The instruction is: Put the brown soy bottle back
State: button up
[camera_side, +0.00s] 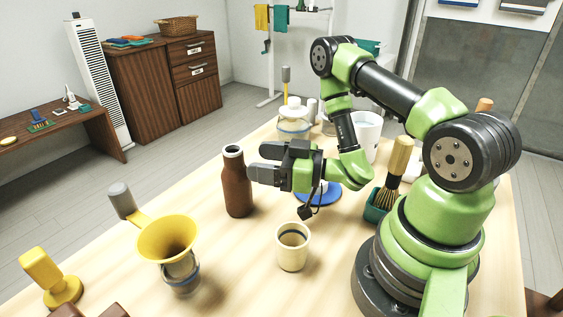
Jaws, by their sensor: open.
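The brown soy bottle (237,186) stands upright on the light wooden table (215,265), left of the middle of the view. It has a dark top with a pale rim. My gripper (256,163) points left, its fingers at the bottle's upper right side. The jaws are open. The fingertips overlap the bottle's edge or end close to it; I cannot tell whether they touch it. A blue disc (322,194) lies partly hidden under my gripper and wrist.
A beige cup (292,247) stands in front of my gripper. A yellow funnel (167,239) sits in a jar at the front left, near a yellow stamp-like tool (50,277). A brush (396,163) in a teal holder, a white bucket (367,132) and a lidded pot (294,121) stand behind.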

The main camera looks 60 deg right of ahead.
jog(key=s+a+r+m+g+y, duration=0.35)
jog(key=r+m+g, duration=0.2)
jog(key=m, duration=0.55)
jog(key=s+a+r+m+g+y, duration=0.2)
jog(key=s+a+r+m+g, duration=0.4)
jog(key=m, duration=0.5)
jog(key=s+a+r+m+g+y, duration=0.2)
jog(key=s+r+m+g+y, duration=0.15)
jog(key=m+g, duration=0.55)
jog(key=s+d+r+n+t+h, duration=0.1)
jog(key=n+t+h, duration=0.4)
jog(key=n, duration=0.6)
jog(key=s+d+r+n+t+h, duration=0.1)
jog(key=d+r+n+t+h, duration=0.3)
jog(key=n+h, duration=0.4)
jog(key=d+n+t, duration=0.1)
jog(key=n+t, duration=0.1)
jog(key=n, duration=0.2)
jog(key=shift+s+d, duration=0.15)
jog(key=shift+d, duration=0.1)
